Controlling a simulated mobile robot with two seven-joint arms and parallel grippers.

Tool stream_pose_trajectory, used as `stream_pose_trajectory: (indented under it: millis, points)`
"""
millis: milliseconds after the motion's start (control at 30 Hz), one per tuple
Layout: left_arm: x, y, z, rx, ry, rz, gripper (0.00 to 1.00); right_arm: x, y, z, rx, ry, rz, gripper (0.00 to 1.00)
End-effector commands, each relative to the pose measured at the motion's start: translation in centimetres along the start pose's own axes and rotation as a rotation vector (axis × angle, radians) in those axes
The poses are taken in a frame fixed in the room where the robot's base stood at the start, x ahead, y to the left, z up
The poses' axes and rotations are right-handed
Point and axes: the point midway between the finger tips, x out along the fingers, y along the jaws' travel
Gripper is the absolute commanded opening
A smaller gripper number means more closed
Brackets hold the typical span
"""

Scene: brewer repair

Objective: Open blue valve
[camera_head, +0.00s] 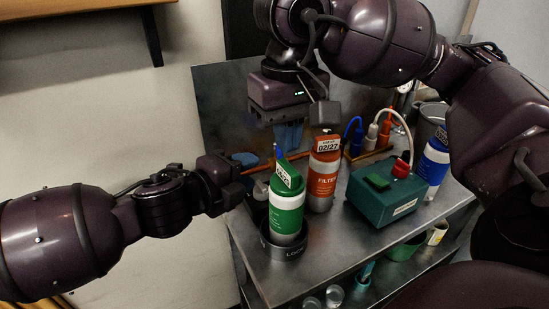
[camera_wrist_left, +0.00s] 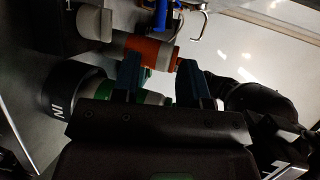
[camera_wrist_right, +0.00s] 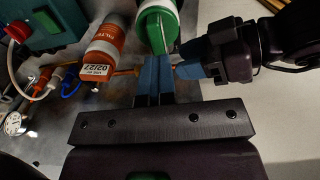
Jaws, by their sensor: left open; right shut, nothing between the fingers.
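I cannot make out a blue valve for certain; a small blue piece (camera_head: 279,153) shows just above the green canister (camera_head: 287,212) in the head view. The green canister stands in a dark round holder (camera_head: 284,250). My right gripper (camera_head: 290,140) hangs above and behind it, pointing down. In the right wrist view its blue fingers (camera_wrist_right: 154,82) are together, with nothing between them, near the green canister's top. My left gripper (camera_head: 246,160) is beside the green canister, to its left. Its blue fingers (camera_wrist_left: 160,80) are apart and empty in the left wrist view.
An orange filter canister (camera_head: 323,180) stands right of the green one. A teal box (camera_head: 384,193) with a red knob, blue and white hoses and a blue-white canister (camera_head: 432,168) are further right. A metal panel rises behind. The bench (camera_head: 330,245) has clear room in front.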

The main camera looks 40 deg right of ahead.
Motion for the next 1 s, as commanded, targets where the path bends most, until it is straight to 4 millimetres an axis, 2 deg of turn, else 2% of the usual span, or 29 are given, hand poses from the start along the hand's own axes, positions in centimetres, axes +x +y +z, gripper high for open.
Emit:
stream_pose_trajectory:
  millis: [300,600,800,1000]
  points:
    - [5.0,0.0,-0.1,0.000,0.001,0.000,0.40,0.0,0.0,0.0,0.000,0.000,0.000,0.00]
    - [8.9,0.0,0.0,0.001,0.001,0.000,0.40,0.0,0.0,0.0,0.000,0.000,0.000,0.00]
    - [10.3,0.0,-0.1,0.000,0.001,0.000,0.40,0.0,0.0,0.0,0.000,0.000,0.000,0.00]
    - [10.7,0.0,0.0,0.000,0.001,0.000,0.40,0.0,0.0,0.0,0.000,0.000,0.000,0.00]
